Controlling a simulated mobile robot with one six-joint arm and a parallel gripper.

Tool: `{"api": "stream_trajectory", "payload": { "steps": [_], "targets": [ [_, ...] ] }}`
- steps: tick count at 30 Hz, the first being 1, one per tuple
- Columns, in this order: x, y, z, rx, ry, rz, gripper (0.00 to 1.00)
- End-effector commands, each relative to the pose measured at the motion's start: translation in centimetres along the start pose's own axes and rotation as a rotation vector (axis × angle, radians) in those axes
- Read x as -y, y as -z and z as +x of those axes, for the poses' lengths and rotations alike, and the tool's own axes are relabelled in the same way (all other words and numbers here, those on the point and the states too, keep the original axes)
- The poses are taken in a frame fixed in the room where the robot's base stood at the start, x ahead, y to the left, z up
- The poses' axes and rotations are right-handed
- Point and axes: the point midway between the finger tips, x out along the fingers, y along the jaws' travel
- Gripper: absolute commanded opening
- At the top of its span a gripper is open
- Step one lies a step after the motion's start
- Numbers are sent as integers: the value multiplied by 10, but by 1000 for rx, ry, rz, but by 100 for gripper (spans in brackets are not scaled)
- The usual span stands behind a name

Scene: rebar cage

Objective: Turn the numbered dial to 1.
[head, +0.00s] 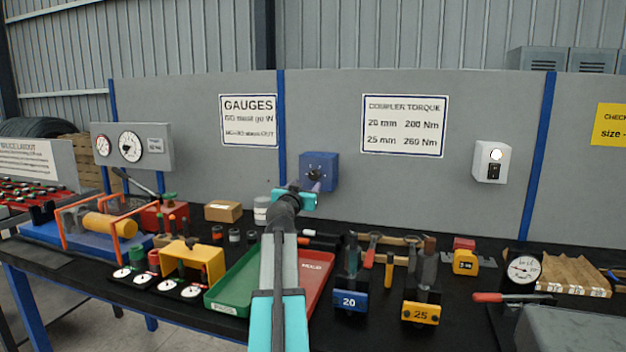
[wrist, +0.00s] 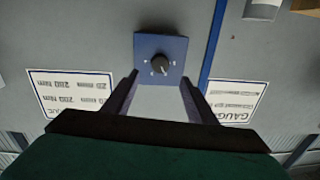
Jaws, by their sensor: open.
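The dial is a round dark knob (wrist: 160,64) on the front of a blue box (head: 330,160) on the grey panel. The blue box also shows in the wrist view (wrist: 173,43), which is upside down. Small pale marks surround the knob, too small to read. A light line on the knob points toward the lower right in the wrist view. My gripper (wrist: 160,79) is open and empty. Its fingers stand on either side of the knob in the picture, with space between; I cannot tell how far short of the box they are.
A gauges sign (head: 249,120) hangs left of the box, a torque sign (head: 403,126) right. A white switch box (head: 491,161) is farther right. Below, the black bench carries a green tray (head: 234,283), a red tray (head: 318,272) and several tools. The panel around the box is clear.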

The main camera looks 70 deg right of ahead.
Motion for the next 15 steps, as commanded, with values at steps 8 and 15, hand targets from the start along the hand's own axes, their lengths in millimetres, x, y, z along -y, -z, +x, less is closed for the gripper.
{"api": "stream_trajectory", "payload": {
  "steps": [8, 15],
  "targets": [
    [1, 0, 29, 1, 0, 0, 52],
    [-1, 1, 52, 0, -1, 0, 52]
  ]
}}
